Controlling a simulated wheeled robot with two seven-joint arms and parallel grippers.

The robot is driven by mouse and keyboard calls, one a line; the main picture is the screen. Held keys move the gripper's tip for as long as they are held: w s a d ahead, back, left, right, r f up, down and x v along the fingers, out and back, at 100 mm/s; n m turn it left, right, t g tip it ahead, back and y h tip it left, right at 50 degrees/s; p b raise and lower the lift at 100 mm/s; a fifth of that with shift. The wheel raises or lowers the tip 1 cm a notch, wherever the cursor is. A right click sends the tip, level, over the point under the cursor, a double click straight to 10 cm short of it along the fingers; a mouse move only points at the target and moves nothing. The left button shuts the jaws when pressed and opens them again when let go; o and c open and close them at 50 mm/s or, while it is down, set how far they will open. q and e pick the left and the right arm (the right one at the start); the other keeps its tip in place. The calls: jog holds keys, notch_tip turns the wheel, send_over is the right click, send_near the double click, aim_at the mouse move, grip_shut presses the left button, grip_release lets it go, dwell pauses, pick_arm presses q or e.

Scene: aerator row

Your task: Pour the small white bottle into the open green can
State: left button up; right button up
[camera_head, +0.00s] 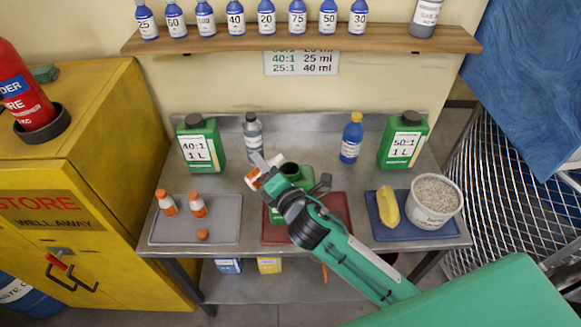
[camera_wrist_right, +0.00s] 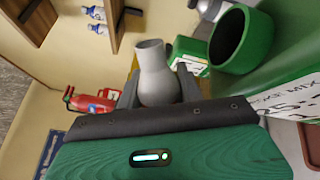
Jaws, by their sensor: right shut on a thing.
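The small white bottle (camera_head: 276,160), uncapped with an orange band, is held by my right gripper (camera_head: 270,178). In the right wrist view the bottle (camera_wrist_right: 154,75) sits between the two fingers, its narrow neck pointing away from the palm. In the head view it looks tilted, close to the left of the open green can's mouth (camera_head: 290,169). The can stands on the red tray (camera_head: 338,227), partly hidden by my gripper. The can's dark round opening (camera_wrist_right: 234,36) is beside the bottle mouth, with a gap between them. I see no liquid flowing. My left gripper is out of view.
A grey tray (camera_head: 225,232) holds two orange-capped bottles and a loose orange cap (camera_head: 203,235). Capped green cans stand at back left (camera_head: 200,146) and back right (camera_head: 404,140). A clear bottle (camera_head: 253,132) stands behind the held one. A blue tray (camera_head: 385,232) carries a yellow cloth and a tub (camera_head: 436,203).

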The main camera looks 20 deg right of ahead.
jog(key=r+n+p, duration=0.1)
jog(key=n+p, duration=0.1)
jog(key=d+r+n+p, duration=0.1)
jog(key=n+p, duration=0.1)
jog(key=shift+w, duration=0.1)
jog(key=shift+r+n+p, duration=0.35)
jog(key=shift+n+p, duration=0.35)
jog(key=shift+p, duration=0.2)
jog(key=shift+a+f+n, duration=0.15)
jog(key=shift+n, duration=0.25)
jog(key=shift+a+n+p, duration=0.4)
jog(key=shift+n+p, duration=0.6)
jog(key=shift+a+r+n, duration=0.15)
jog(key=shift+r+n, duration=0.1)
jog(key=shift+n, duration=0.15)
jog(key=shift+s+a+f+n, duration=0.2)
jog(key=shift+a+f+n, duration=0.05)
jog(key=shift+n, duration=0.35)
jog(key=shift+s+a+f+n, duration=0.15)
jog(key=shift+a+n, duration=0.1)
jog(key=shift+n, duration=0.5)
jog(key=shift+a+f+n, duration=0.1)
jog(key=shift+a+n, duration=0.1)
jog(key=shift+n, duration=0.55)
